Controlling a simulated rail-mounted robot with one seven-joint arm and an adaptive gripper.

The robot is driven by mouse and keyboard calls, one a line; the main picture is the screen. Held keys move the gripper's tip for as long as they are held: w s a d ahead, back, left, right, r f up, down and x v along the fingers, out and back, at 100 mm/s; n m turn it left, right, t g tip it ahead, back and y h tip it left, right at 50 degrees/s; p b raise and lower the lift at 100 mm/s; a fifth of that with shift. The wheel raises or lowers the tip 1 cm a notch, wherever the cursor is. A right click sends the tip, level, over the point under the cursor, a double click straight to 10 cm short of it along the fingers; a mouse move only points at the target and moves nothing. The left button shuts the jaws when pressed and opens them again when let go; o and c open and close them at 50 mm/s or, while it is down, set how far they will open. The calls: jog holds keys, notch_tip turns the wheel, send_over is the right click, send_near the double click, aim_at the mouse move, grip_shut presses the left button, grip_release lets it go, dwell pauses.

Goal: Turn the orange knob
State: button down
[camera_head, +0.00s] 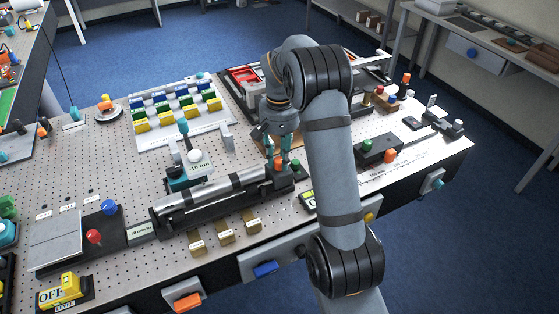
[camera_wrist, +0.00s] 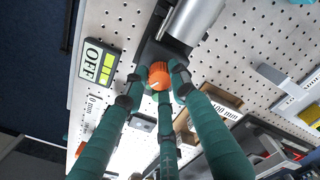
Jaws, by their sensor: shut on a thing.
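In the head view the orange knob (camera_head: 278,164) is at the right end of that fixture. My gripper (camera_wrist: 160,84) has teal fingers with dark tips closed around the knob's sides. In the head view my gripper (camera_head: 279,152) comes down on the knob from above, and my arm hides part of the area to its right.
A silver pipe (camera_head: 212,190) lies in the black fixture left of the knob. An OFF display (camera_wrist: 98,62) lies beside the fixture. Another orange knob (camera_head: 390,155) is on a black box farther right.

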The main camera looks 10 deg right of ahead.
aim_at(279, 160)
jog(key=m+b, duration=0.2)
jog(key=m, duration=0.3)
jog(key=shift+m, duration=0.4)
dwell(0.3)
jog(key=c, duration=1.4)
grip_release()
notch_tip(279, 160, up, 12)
jog(key=shift+f, duration=0.1)
notch_tip(279, 160, down, 12)
jog(key=shift+r, duration=0.1)
